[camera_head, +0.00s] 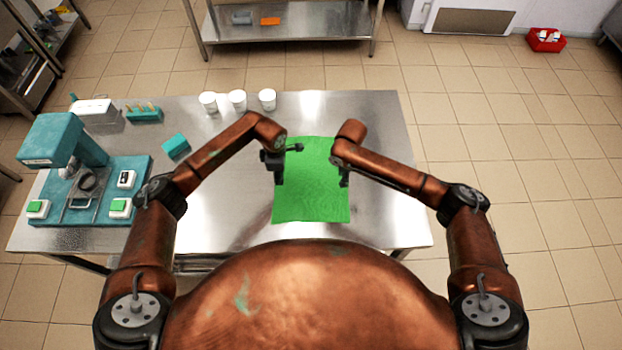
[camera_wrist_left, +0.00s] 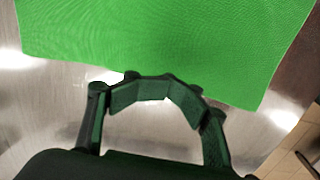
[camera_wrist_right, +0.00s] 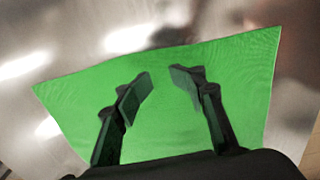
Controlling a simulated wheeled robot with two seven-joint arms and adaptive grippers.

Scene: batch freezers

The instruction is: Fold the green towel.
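The green towel (camera_head: 312,190) lies flat and spread out on the steel table in front of me. In the left wrist view, the towel (camera_wrist_left: 170,40) fills the top, with its edge running by the fingertips. My left gripper (camera_head: 280,178) is over the towel's left side. Its fingers (camera_wrist_left: 155,90) meet in an arch at the towel's edge; I see no cloth pinched between them. My right gripper (camera_head: 344,180) is over the towel's right side. In the right wrist view, its fingers (camera_wrist_right: 160,78) are apart and empty above the towel (camera_wrist_right: 235,75).
The steel table (camera_head: 385,130) is clear around the towel. Three white cups (camera_head: 238,100) stand at the back edge. A teal machine (camera_head: 65,140), a teal box (camera_head: 176,146) and a teal rack (camera_head: 145,115) are on the left. A red bin (camera_head: 546,40) is on the floor far right.

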